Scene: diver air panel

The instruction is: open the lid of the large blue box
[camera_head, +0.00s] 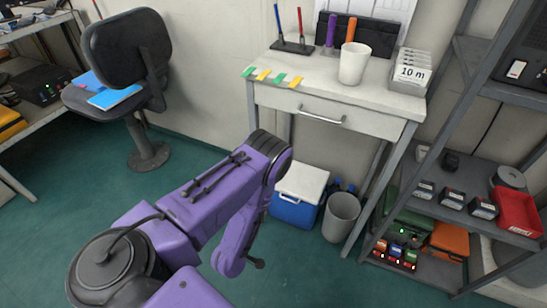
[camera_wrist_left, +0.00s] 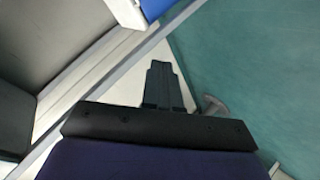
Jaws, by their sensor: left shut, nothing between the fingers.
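The large blue box (camera_head: 293,212) stands on the floor left of the grey bin, with a white lid (camera_head: 302,181) that lies shut on top and a white handle on its front. My purple left arm passes in front of its left side. My left gripper (camera_wrist_left: 163,70) shows in the left wrist view with its dark fingers together and nothing between them. In the head view the gripper is mostly hidden behind my forearm. A blue and white piece at the top edge of the wrist view may be the box. My right gripper is not in view.
A grey bin (camera_head: 341,217) stands right against the box. A white table (camera_head: 340,95) with a drawer stands above and behind. A metal shelf (camera_head: 440,225) with several small items is at the right. A black chair (camera_head: 128,55) is at the left; green floor is free between.

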